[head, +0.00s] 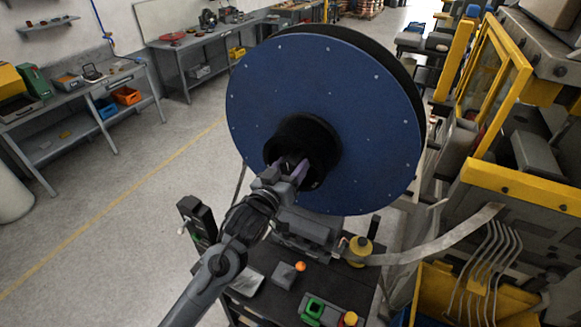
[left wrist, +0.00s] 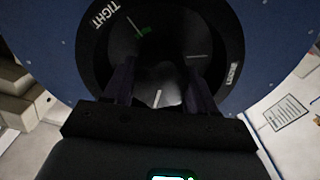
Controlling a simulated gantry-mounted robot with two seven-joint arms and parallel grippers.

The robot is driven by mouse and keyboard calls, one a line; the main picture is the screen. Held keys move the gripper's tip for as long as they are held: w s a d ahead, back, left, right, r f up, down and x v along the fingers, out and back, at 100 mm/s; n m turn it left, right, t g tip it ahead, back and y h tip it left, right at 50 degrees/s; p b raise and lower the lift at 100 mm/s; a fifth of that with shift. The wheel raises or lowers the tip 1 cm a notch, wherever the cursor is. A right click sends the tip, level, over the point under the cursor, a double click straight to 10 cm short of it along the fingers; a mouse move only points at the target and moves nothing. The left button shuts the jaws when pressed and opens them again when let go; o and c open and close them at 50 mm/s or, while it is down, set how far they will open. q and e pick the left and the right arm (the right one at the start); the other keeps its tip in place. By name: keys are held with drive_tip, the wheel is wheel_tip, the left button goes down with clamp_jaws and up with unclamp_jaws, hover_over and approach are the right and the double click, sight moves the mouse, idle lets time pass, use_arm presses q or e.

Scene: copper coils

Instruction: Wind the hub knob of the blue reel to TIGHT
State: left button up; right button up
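The blue reel (head: 375,120) stands upright in the middle of the head view, with a black round hub (head: 322,137) at its centre. In the left wrist view the dark hub recess (left wrist: 160,48) carries the word TIGHT (left wrist: 108,14) at upper left and a small label (left wrist: 232,71) at right that I cannot read surely. A green mark (left wrist: 144,31) and white lines (left wrist: 197,57) show inside. My left gripper (head: 292,167) reaches the hub's lower part, its two fingers wide apart. The knob is dark and its outline is unclear; I see no clear contact. My right gripper is out of view.
Below the reel stands a dark stand with an orange-topped lever (head: 300,267) and a green button box (head: 314,309). A yellow-framed machine (head: 500,85) is close at right. Workbenches (head: 85,85) line the left wall. The floor at left is clear.

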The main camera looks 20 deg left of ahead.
use_arm(q)
drive_tip(key=c, duration=0.5)
